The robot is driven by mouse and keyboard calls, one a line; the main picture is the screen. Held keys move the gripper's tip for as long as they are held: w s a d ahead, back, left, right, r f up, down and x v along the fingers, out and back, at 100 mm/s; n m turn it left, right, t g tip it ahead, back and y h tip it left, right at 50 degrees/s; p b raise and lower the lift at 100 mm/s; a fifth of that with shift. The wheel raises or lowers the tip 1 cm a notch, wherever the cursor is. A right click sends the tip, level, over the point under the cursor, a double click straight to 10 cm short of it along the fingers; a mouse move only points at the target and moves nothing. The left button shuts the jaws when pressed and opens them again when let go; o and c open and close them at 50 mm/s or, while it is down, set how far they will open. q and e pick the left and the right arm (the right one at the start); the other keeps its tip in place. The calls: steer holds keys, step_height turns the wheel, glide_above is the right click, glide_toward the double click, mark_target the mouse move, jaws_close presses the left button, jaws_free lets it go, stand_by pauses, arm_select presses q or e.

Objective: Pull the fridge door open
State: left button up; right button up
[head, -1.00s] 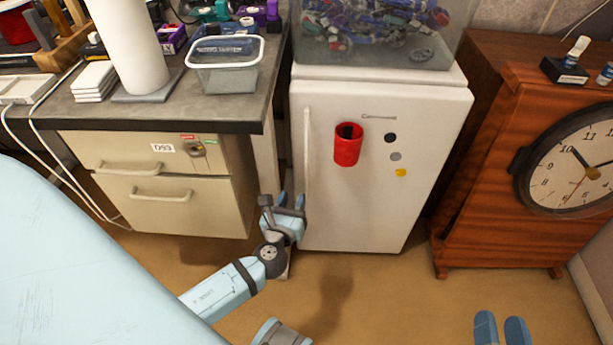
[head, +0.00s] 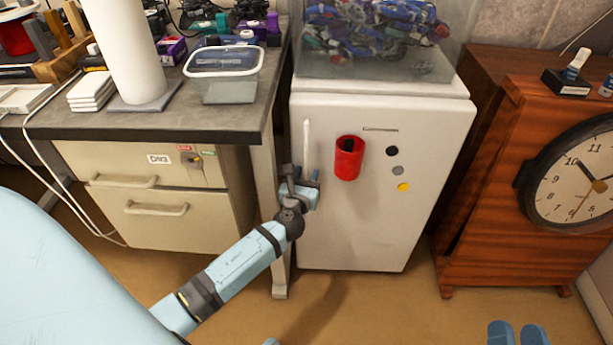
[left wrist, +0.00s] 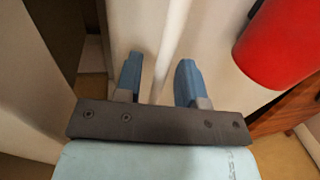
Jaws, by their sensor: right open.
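The small white fridge (head: 420,200) stands in the middle of the head view with its door shut. Its white vertical handle (head: 306,140) runs along the left side of the door. My left gripper (head: 304,174) is at the lower part of the handle. In the left wrist view its two blue fingers (left wrist: 159,78) are open, with the white handle (left wrist: 172,45) running between them. I cannot tell how deep the handle sits between them. My right gripper (head: 517,334) is open and empty at the bottom right, over the floor.
A red cup (head: 349,158) and round magnets are on the door. A clear bin (head: 375,65) stands on the fridge. Beige drawers (head: 150,190) and a desk leg are close left, a wooden clock cabinet (head: 490,180) right. The floor in front is clear.

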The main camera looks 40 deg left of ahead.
arm_select(q)
steer(key=shift+w, duration=0.2)
jaws_close()
